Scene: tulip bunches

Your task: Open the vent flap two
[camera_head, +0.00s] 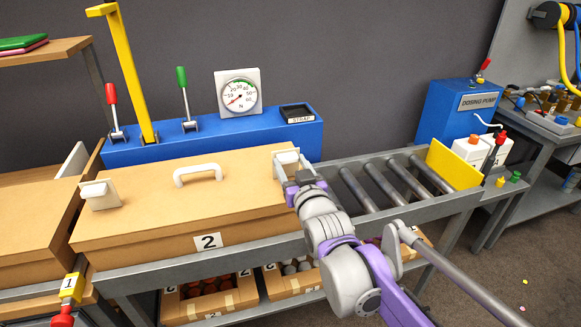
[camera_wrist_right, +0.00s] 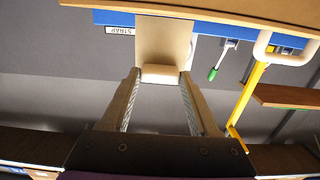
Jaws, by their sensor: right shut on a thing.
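A tan box (camera_head: 155,240) labelled 2 stands on the grey bench with its lid closed. A white flap piece (camera_head: 98,194) sits at its left end. Another pale flap piece (camera_head: 286,157) sits at its right end. My right gripper (camera_head: 296,176) is at this right-hand piece. In the right wrist view, the fingers of my right gripper (camera_wrist_right: 161,74) are shut on the pale tab of the flap (camera_wrist_right: 163,38). The gripper hides part of the flap in the head view. My left gripper is not in view.
A white lid handle (camera_head: 198,172) stands up from the box top. Behind is a blue console (camera_head: 222,139) with red and green levers, a yellow post (camera_head: 128,75) and a dial (camera_head: 239,94). Rollers (camera_head: 383,182) and a yellow stop (camera_head: 452,166) lie to the right.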

